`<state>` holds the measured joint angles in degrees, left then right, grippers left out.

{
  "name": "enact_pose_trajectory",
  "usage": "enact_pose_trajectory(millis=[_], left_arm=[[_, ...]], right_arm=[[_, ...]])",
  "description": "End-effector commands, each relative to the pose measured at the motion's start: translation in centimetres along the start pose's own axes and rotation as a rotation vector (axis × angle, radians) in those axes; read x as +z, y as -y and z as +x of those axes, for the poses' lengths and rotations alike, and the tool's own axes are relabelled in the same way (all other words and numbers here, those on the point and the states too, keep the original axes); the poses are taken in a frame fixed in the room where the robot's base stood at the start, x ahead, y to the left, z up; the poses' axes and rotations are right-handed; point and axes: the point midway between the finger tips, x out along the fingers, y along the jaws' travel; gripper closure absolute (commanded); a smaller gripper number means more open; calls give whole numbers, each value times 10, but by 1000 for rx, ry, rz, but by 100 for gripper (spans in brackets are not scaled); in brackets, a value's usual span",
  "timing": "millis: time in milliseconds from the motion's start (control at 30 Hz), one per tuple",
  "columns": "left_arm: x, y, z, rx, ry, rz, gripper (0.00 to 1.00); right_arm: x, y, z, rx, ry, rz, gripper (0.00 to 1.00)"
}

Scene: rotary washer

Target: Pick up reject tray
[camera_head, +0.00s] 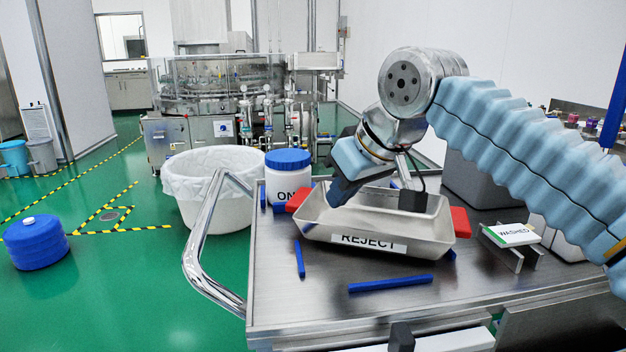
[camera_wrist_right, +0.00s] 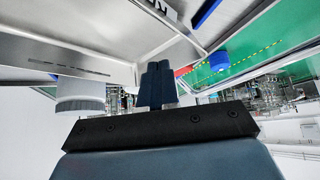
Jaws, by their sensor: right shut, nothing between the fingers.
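The reject tray (camera_head: 425,232) is a shallow grey metal tray with a REJECT label on its front and red pieces (camera_head: 460,222) at its ends. It sits on the steel cart top. My right gripper (camera_head: 338,201) is tilted down over the tray's left part. Its dark blue fingers are shut together and empty, as the right wrist view (camera_wrist_right: 157,84) shows. I cannot tell whether the fingertips touch the tray. My left gripper is not in view.
Blue bars (camera_head: 390,284) lie on the cart top (camera_head: 330,310) around the tray. A blue-lidded white jar (camera_head: 288,178) stands behind left. A WASHED sign (camera_head: 513,235) is to the right, and grey boxes (camera_head: 482,182) stand behind. The cart's front is mostly clear.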

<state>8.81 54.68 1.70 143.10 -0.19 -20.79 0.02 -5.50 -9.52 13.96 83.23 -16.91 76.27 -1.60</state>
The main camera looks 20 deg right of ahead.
Motion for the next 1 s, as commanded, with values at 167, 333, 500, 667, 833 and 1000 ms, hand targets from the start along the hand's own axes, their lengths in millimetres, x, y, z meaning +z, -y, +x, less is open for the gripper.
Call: enact_pose_trajectory(millis=[167, 333, 500, 667, 833, 1000], left_arm=[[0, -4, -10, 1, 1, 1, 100], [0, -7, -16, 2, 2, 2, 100], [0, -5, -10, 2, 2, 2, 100], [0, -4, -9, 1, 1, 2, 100], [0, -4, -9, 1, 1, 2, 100], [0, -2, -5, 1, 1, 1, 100]], right_arm=[[-33, 0, 21, -1, 3, -1, 100], [-56, 0, 38, -1, 1, 0, 100], [-50, 0, 53, 1, 0, 0, 100], [-48, 0, 56, 1, 4, 0, 100], [-47, -1, 56, 2, 7, 1, 100], [-40, -2, 54, 4, 8, 1, 100]])
